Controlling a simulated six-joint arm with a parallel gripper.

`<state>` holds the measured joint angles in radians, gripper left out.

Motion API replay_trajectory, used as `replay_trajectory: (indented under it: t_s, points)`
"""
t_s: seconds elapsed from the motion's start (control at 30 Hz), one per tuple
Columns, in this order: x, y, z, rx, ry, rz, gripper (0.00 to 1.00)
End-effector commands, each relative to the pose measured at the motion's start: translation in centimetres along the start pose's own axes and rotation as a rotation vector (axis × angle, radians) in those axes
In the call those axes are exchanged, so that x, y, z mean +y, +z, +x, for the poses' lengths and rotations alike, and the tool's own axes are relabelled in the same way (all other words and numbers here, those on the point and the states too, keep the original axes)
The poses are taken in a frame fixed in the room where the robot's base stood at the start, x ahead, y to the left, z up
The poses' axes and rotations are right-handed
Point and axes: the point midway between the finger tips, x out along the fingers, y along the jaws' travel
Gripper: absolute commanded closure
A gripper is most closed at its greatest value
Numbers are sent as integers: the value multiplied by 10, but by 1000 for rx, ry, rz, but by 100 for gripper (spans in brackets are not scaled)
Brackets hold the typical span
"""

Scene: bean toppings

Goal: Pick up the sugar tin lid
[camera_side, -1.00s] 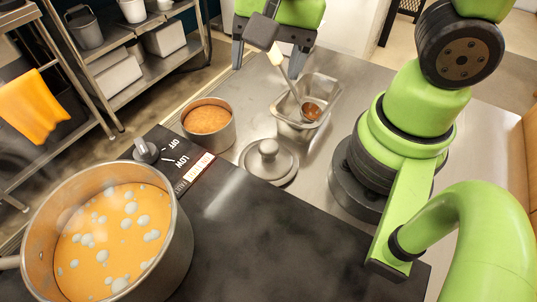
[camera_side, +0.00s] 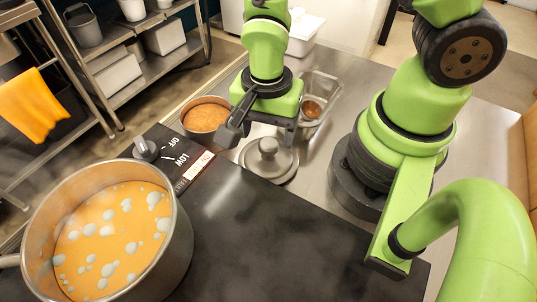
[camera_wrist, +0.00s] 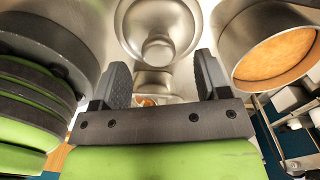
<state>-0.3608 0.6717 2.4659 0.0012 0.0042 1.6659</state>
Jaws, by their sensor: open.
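The sugar tin lid (camera_side: 270,166) is a round grey metal lid with a knob on top. It lies flat on the metal counter beside the tin of brown sugar (camera_side: 205,116). My gripper (camera_side: 262,136) is open and empty, just behind and above the lid in the side view. In the wrist view, the lid (camera_wrist: 158,30) is at the top centre, beyond my two spread fingertips (camera_wrist: 160,75). The tin (camera_wrist: 268,45) is at the upper right there. My gripper and wrist hide part of the counter behind the lid in the side view.
A metal container (camera_side: 318,95) holding a brown-headed utensil stands behind my gripper. A pot of orange soup (camera_side: 108,235) with pale blobs sits on the black stove (camera_side: 270,245) in front left. A stove knob (camera_side: 146,149) is left of the lid. The stove's right part is clear.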

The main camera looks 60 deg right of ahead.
Motion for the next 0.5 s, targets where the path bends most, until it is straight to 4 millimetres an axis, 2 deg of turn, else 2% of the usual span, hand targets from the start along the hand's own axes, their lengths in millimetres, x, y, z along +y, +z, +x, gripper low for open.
replay_trajectory:
  t_s: [0.3, 0.5]
  points:
    - [3, 0, 38, 1, 6, 1, 31]
    - [2, 0, 44, 0, 3, 1, 31]
